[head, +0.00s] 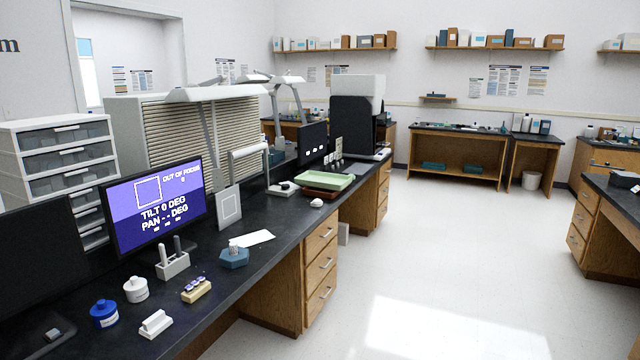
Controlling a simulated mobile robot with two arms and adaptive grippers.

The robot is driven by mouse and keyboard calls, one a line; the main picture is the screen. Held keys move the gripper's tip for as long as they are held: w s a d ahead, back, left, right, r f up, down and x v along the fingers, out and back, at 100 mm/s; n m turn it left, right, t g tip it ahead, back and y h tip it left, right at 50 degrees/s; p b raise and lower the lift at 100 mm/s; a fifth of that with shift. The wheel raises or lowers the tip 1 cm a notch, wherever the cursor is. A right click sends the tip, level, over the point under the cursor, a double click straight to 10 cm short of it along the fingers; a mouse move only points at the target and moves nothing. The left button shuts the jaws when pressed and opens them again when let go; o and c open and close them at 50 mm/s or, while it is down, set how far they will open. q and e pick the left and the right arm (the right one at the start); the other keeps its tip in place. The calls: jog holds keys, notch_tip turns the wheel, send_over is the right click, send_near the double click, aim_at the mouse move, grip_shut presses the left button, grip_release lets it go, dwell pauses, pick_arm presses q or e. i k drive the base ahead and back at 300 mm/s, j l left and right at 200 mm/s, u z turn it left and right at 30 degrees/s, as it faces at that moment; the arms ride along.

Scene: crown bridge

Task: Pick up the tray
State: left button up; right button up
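A pale green tray (327,180) lies on the black bench top, toward the bench's far end in the head view. A reddish-brown tray (318,193) shows along its near side; I cannot tell whether the green one rests on it. Which of the two the task means is not clear from the picture. Neither of my grippers is in view.
The black bench (270,254) also holds a blue-screened monitor (157,206), a blue hexagonal block (234,258), a white paper (252,239), a white rack (173,265) and small jars. The floor (440,250) to the right is clear.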

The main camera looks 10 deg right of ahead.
aim_at(319, 179)
jog(key=i+l, duration=0.35)
jog(key=i+l+u, duration=0.1)
jog(key=i+l, duration=0.25)
jog(key=l, duration=0.2)
